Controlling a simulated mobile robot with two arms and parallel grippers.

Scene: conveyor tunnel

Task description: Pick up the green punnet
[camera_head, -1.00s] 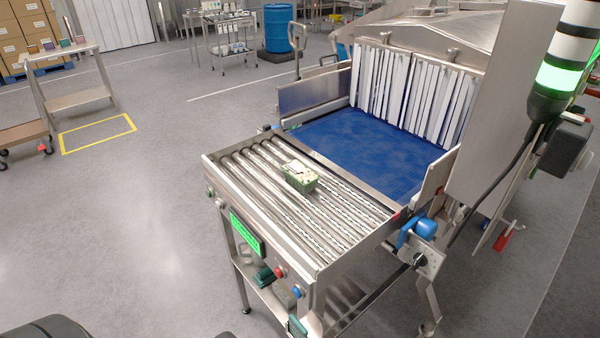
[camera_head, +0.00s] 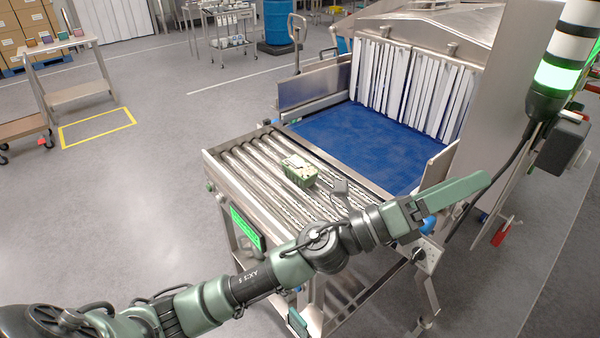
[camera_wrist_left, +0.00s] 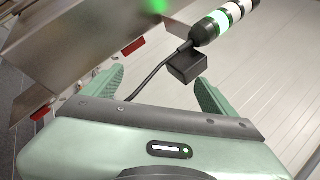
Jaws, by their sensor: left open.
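The green punnet (camera_head: 299,171) sits on the steel roller section of the conveyor in the head view, with a pale top. My left arm reaches in from the lower left across the front of the rollers. My left gripper (camera_head: 470,188) is to the right of the punnet, near the right side of the conveyor, and points right, away from it. In the left wrist view the fingers of my left gripper (camera_wrist_left: 160,88) are spread wide with nothing between them. The punnet does not show in the wrist view. My right gripper is not in view.
The roller bed (camera_head: 262,158) leads to a blue belt (camera_head: 365,150) and white strip curtains (camera_head: 415,90) at the tunnel mouth. A steel panel (camera_head: 490,105) and a signal light (camera_head: 560,75) stand at the right. Open floor (camera_head: 120,210) lies to the left.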

